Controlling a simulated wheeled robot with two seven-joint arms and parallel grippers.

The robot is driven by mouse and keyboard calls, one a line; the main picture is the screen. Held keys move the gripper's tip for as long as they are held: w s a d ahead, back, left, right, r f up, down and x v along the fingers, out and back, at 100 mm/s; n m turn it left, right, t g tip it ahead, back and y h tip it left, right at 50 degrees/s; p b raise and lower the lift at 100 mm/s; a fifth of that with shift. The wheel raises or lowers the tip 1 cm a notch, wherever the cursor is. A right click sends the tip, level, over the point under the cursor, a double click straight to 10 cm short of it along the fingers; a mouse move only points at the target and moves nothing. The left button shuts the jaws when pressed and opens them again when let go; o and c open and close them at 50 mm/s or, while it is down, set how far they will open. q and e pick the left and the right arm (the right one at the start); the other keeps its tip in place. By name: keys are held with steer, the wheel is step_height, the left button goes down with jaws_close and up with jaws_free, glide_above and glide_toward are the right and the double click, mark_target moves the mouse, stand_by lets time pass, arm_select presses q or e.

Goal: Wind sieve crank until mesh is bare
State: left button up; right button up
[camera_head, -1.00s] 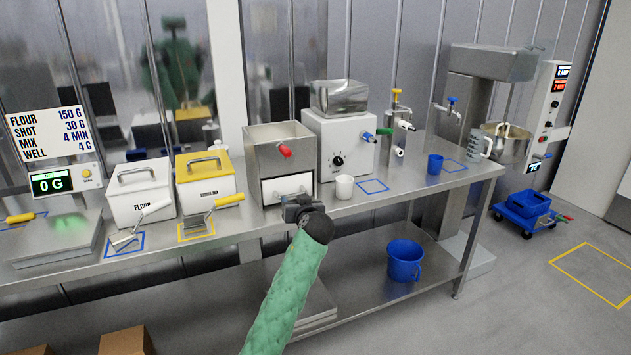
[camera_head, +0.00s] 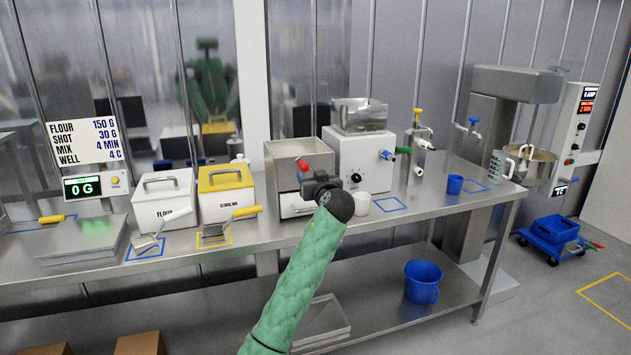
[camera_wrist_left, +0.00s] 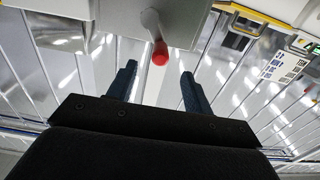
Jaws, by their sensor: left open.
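The sieve is an open-topped steel box (camera_head: 283,157) on the steel bench, with a white panel low on its front. Its crank has a red knob (camera_head: 316,162), which also shows in the left wrist view (camera_wrist_left: 160,53) on a metal arm. My left gripper (camera_head: 310,180) is in front of the sieve, just below the red knob. In the left wrist view its two dark fingers (camera_wrist_left: 158,84) are apart, and the knob lies just beyond the gap between their tips, not gripped. The mesh inside the sieve cannot be seen. My right gripper is not in view.
A yellow-lidded semolina box (camera_head: 226,200) and a flour box (camera_head: 164,202) stand left of the sieve. A white machine (camera_head: 356,155) and a white cup (camera_head: 361,203) stand close on its right. A blue bucket (camera_head: 423,282) is on the lower shelf.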

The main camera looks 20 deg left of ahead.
mark_target(306, 170)
arm_select(q)
steer(key=shift+x, duration=1.7)
steer(key=shift+w+a+f, duration=0.1)
steer(key=shift+w+a, duration=0.1)
steer(key=shift+b+x, duration=0.45)
steer(key=shift+x, duration=0.5)
steer(key=shift+w+a, duration=0.25)
steer(key=shift+w, duration=0.1)
steer(key=shift+w+a, duration=0.15)
steer(key=shift+w, duration=0.05)
steer(key=shift+w+a+b, duration=0.25)
steer(key=shift+w+b, duration=0.1)
steer(key=shift+w, duration=0.1)
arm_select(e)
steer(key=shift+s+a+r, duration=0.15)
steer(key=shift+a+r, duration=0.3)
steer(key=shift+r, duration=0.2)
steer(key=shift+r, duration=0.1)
